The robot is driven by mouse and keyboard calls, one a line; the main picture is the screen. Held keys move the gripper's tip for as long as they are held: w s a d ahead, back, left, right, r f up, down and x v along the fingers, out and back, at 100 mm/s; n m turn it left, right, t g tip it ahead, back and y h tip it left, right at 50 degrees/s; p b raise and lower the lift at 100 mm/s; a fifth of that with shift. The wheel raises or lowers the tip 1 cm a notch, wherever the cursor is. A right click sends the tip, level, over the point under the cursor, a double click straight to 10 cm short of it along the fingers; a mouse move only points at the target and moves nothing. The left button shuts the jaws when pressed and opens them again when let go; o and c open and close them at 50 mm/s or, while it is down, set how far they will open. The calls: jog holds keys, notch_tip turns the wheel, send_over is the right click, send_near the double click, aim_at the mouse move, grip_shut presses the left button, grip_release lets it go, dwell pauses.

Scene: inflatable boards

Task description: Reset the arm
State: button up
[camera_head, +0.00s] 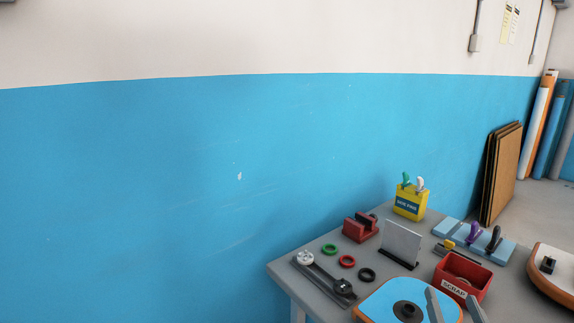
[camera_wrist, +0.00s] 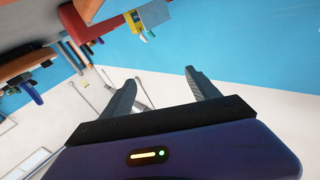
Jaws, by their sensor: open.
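My gripper (camera_head: 453,299) shows at the bottom edge of the head view, its two grey fingers apart. It is in front of the grey table, near the blue board and the red scrap box in the picture. In the wrist view my gripper (camera_wrist: 160,78) is open, with nothing between the fingers. That view is strongly tilted, with the wall and the table's things at odd angles. The rest of my arm is out of the head view.
The grey table (camera_head: 310,258) carries a blue board (camera_head: 376,301) with orange edge, a red scrap box (camera_head: 464,277), a yellow box (camera_head: 410,203), coloured rings, a grey upright plate (camera_head: 401,243) and a red block (camera_head: 360,227). Brown panels (camera_head: 502,170) lean on the blue wall.

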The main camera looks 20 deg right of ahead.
jog(key=s+a+f+n+y, duration=0.2)
jog(key=s+a, duration=0.6)
jog(key=s, duration=0.2)
jog(key=s+a+f+n+g+y, duration=0.1)
jog(key=s+a+f+n+y, duration=0.1)
jog(key=s+a, duration=0.6)
jog(key=s+a+f+n+g+y, duration=0.1)
jog(key=s+a+f+n+y, duration=0.1)
jog(key=s+a, duration=0.5)
jog(key=s+n+y, duration=0.1)
jog(key=s+y, duration=0.1)
jog(key=s, duration=0.4)
jog(key=shift+a+f, duration=0.35)
jog(key=shift+a, duration=0.05)
